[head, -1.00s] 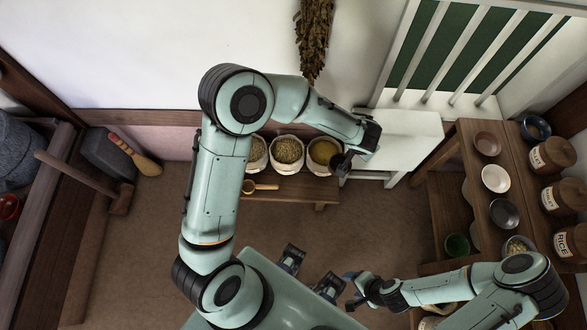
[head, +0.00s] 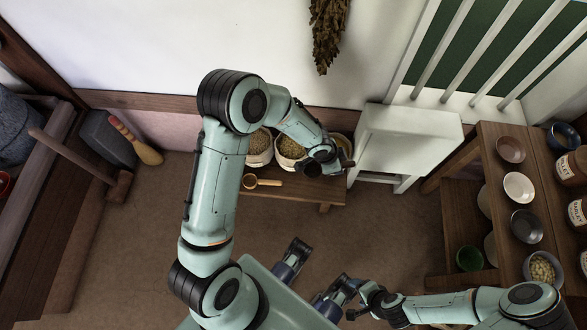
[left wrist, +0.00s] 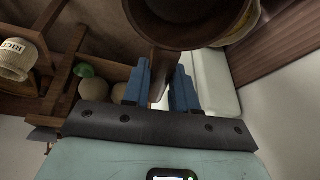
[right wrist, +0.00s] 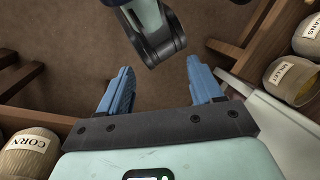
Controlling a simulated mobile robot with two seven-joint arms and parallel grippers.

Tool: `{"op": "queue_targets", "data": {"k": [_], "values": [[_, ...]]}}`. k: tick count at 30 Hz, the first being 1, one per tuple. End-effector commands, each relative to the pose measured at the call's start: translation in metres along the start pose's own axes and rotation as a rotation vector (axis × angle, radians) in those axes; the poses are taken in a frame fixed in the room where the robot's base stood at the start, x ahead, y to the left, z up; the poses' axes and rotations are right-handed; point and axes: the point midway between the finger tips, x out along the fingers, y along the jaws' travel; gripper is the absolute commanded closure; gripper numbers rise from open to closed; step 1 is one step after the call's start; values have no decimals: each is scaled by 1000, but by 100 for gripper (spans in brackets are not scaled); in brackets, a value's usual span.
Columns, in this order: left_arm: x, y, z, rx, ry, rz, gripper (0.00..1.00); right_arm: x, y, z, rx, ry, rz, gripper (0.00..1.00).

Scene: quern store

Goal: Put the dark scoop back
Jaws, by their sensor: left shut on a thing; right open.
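The dark scoop (head: 313,170) is in my left gripper (head: 333,163), above the right end of the low bench. In the left wrist view its round brown cup (left wrist: 185,38) fills the top, and its handle (left wrist: 165,72) runs between the closed fingers (left wrist: 163,90). A lighter, yellowish scoop (head: 262,182) lies on the low bench (head: 300,190). Sacks of grain (head: 290,148) stand along the back of the bench; the rightmost (head: 345,145) is partly hidden by my left gripper. My right gripper (right wrist: 162,78) is open and empty, low near my body.
A white stand (head: 405,130) is right of the bench. Shelves (head: 500,170) at the right hold bowls (head: 519,187) and labelled jars. A mallet (head: 120,185) and a wooden-handled tool (head: 140,145) are at the left. The floor (head: 390,220) in the middle is clear.

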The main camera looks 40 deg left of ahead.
Motion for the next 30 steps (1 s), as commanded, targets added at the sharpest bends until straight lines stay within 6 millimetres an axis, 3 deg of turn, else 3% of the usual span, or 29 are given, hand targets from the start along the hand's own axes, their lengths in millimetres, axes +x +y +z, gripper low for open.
{"op": "queue_targets", "data": {"k": [1,6,12,20,30], "values": [[13,-4,14,8,-3,16,100,9,3,-2,1,5,0,35],[43,-17,44,95,3,77,100,29,8,-10,2,28,0,35],[70,-34,76,174,5,129,100,48,13,-20,3,50,-1,35],[92,-41,96,214,6,156,100,57,16,-28,4,73,-1,35],[174,-35,131,215,4,157,100,78,26,-66,13,171,5,35]]}}
